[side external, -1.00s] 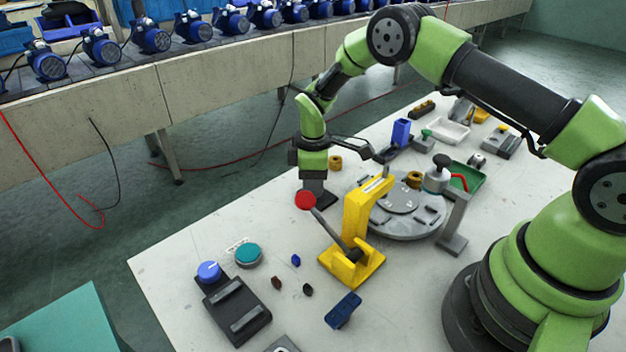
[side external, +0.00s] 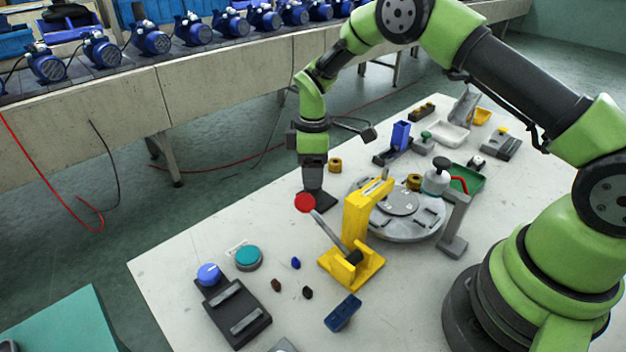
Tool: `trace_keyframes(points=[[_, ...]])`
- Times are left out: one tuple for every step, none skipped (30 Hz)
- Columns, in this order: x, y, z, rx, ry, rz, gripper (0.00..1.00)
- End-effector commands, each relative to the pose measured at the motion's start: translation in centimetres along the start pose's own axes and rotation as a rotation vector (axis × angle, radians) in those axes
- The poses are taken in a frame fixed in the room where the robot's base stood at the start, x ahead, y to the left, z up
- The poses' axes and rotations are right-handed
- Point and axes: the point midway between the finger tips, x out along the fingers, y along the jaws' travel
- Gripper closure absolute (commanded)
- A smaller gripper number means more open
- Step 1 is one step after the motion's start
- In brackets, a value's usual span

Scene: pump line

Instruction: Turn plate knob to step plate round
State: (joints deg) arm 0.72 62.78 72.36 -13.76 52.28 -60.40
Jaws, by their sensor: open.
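The round grey plate (side external: 391,226) lies flat on the table, with a smaller disc at its centre and blocks around it. A teal round knob (side external: 248,256) sits at the front left, and a blue knob (side external: 208,273) sits on a dark base beside it. I cannot tell for certain which is the plate knob. My gripper (side external: 313,183) points down above a dark block (side external: 320,201), left of the plate and behind the red lever ball (side external: 305,203). It is open; its fingertips are small and hard to make out. Both knobs are clear of it.
A yellow lever press (side external: 361,220) stands between the gripper and the plate's front. A grey post (side external: 454,226) stands at the plate's right. Small blue and brown pieces lie near the teal knob. A green tray (side external: 468,180) and other parts are behind.

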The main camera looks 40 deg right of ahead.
Motion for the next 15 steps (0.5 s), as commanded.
trace_keyframes(points=[[-1.2,0.0,0.0,0.0,0.003,0.003,0.38],[-1.8,0.0,0.0,0.0,0.002,0.003,0.38],[-2.6,0.0,0.0,0.0,0.002,0.003,0.38],[-3.1,0.0,0.0,0.0,0.002,0.002,0.38],[-3.6,0.0,0.0,0.0,0.002,0.002,0.38],[-4.2,0.0,0.0,0.0,0.001,0.001,0.38],[-4.5,0.0,0.0,0.0,0.001,0.002,0.38],[-4.8,0.0,0.0,0.0,0.0,0.001,0.38],[-5.2,0.0,0.0,0.0,0.0,0.001,0.38],[-5.4,0.0,0.0,0.0,0.0,0.001,0.38],[-5.6,0.0,0.0,0.0,-0.001,0.0,0.38],[-5.7,0.0,0.0,0.0,-0.001,-0.001,0.38],[-5.8,0.0,0.0,0.0,-0.001,-0.001,0.38],[-5.8,0.0,0.0,0.0,-0.001,-0.001,0.38],[-5.8,0.0,0.1,0.0,-0.002,-0.001,0.38]])
